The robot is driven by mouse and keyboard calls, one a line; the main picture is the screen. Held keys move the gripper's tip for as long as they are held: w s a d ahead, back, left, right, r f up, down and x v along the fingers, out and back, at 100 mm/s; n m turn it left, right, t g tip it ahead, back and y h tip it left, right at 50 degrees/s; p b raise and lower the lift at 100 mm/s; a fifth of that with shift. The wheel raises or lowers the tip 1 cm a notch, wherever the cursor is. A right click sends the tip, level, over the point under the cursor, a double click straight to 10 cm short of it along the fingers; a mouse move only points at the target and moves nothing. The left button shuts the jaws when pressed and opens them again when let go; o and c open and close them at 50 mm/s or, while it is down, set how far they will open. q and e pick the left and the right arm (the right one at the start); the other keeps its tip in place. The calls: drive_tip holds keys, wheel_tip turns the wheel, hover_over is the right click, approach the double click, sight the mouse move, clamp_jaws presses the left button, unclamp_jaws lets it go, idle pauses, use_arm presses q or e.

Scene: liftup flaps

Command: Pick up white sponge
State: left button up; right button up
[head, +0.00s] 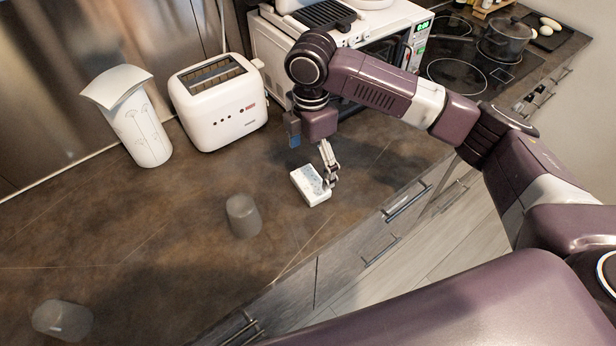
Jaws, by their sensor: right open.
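The white sponge (308,189) lies on the dark countertop, near the counter's front edge. My right gripper (329,178) comes down from above at the sponge's right side. It is open, and its visible finger overlaps the sponge's right end in the picture. I cannot tell whether it touches the sponge. The other finger is hard to make out. My left gripper is not in view.
A white toaster (218,103) and a white vase (137,125) stand behind. A microwave (384,45) is behind my right arm, with a pot (505,40) on the stove beyond. Drawer handles (407,203) line the front.

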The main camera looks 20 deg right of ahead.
sight(309, 183)
drive_tip(key=f, duration=0.1)
drive_tip(key=f+p, duration=0.1)
drive_tip(key=s+f, duration=0.1)
drive_tip(key=shift+a, duration=0.25)
drive_tip(key=shift+w+f+p, duration=0.15)
drive_tip(key=shift+f+p, duration=0.05)
drive_tip(key=shift+f, duration=0.4)
drive_tip(key=shift+w+f+p, duration=0.15)
drive_tip(key=shift+f, duration=0.6)
drive_tip(key=shift+s, duration=0.1)
drive_tip(key=c, duration=0.7)
drive_tip(key=shift+c, duration=1.2)
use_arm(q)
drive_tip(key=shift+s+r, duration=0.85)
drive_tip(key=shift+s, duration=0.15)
